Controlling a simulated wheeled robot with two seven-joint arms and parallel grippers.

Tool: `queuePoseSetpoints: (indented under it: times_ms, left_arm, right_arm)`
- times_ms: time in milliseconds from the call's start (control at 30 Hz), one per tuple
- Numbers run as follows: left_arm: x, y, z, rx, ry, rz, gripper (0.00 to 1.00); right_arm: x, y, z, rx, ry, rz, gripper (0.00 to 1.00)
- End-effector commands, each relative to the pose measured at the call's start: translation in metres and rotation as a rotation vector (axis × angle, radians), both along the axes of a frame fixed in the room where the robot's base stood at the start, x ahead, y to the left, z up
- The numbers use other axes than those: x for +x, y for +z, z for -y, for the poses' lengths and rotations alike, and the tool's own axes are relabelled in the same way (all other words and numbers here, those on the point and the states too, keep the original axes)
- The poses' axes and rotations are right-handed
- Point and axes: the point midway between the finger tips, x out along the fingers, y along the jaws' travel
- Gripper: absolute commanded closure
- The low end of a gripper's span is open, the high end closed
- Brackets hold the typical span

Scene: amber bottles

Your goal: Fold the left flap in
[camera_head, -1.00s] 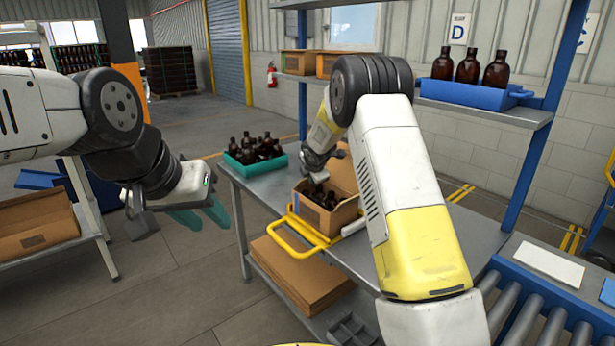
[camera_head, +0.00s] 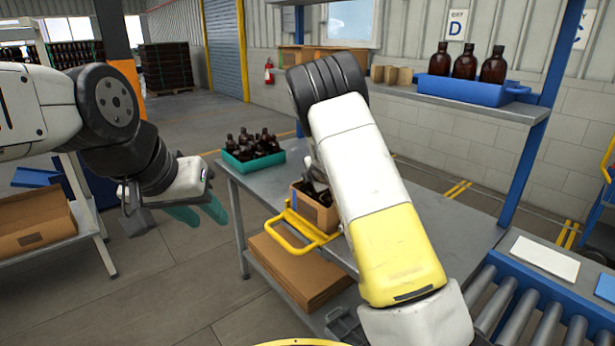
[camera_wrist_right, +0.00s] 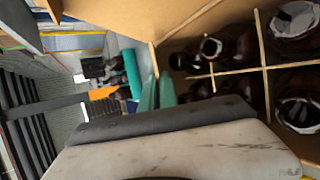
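An open cardboard carton (camera_head: 312,212) with amber bottles stands on the grey table in the head view. In the right wrist view its bottles (camera_wrist_right: 232,45) sit between cardboard dividers (camera_wrist_right: 263,62). A brown cardboard panel (camera_wrist_right: 135,15) spreads out at the top of that view; I cannot tell which flap it is. My right gripper (camera_wrist_right: 157,95) has its teal fingers close together at the carton's edge; contact is unclear. My right arm hides this gripper and much of the carton in the head view. My left gripper (camera_head: 197,213) is open and empty, left of the table.
A yellow-handled frame (camera_head: 290,238) is beside the carton's front. A teal crate of bottles (camera_head: 254,157) stands at the table's far left. A blue bin (camera_head: 470,92) with bottles is on the shelf. Flat cardboard (camera_head: 295,270) lies below. A roller conveyor (camera_head: 530,318) is at right.

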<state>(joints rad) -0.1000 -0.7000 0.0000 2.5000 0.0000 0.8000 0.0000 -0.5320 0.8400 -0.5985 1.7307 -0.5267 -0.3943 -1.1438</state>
Motion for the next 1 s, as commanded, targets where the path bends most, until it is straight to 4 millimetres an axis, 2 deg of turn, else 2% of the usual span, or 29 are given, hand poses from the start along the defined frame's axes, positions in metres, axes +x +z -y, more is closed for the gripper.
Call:
queuePoseSetpoints:
  times_ms: [33, 133, 567, 1000]
  left_arm:
    - [0.0, 0.0, 0.0, 0.0, 0.0, 0.0, 0.64]
    - [0.0, 0.0, 0.0, 0.0, 0.0, 0.0, 0.64]
    - [0.0, 0.0, 0.0, 0.0, 0.0, 0.0, 0.64]
    - [0.0, 0.0, 0.0, 0.0, 0.0, 0.0, 0.64]
  right_arm:
    - [0.0002, 0.0001, 0.0, 0.0, 0.0, 0.0, 0.92]
    - [0.0002, 0.0001, -0.0001, 0.0, 0.0, 0.0, 0.74]
    - [-0.0002, -0.0006, 0.0006, -0.007, -0.001, -0.011, 0.74]
    - [0.0067, 0.0077, -0.0032, -0.128, -0.002, -0.181, 0.74]
